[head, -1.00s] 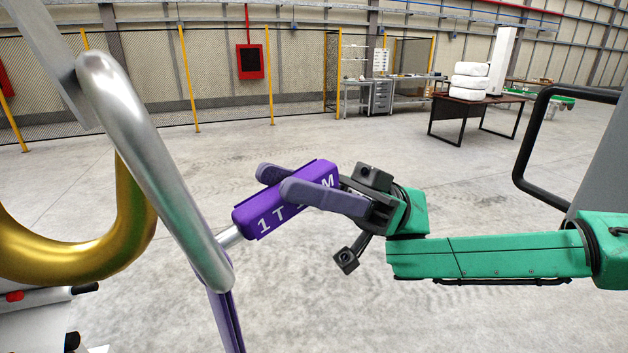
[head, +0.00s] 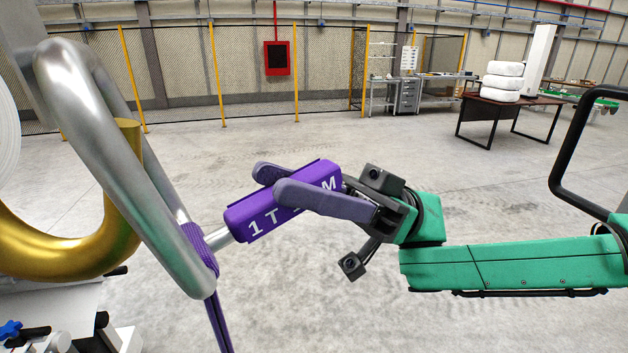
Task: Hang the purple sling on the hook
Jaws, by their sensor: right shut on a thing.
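The purple sling has a purple sleeve (head: 262,213) with white lettering, a large silver link (head: 125,165) at the left, and a purple strap (head: 220,320) hanging below the link. My right gripper (head: 262,180) is shut on the purple sleeve, its fingers lying across it. The silver link is tilted, its top at upper left. The gold hook (head: 60,255) is at the left, partly hidden behind the link's near bar. The hook's upturned tip shows within the link's outline; I cannot tell whether it passes through the opening. My left gripper is not in view.
A white machine part (head: 60,300) with dark knobs is at lower left, below the hook. A dark table (head: 490,112) with white stacked bundles (head: 500,82) stands far back right. A mesh fence (head: 190,80) runs along the back. The floor between is clear.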

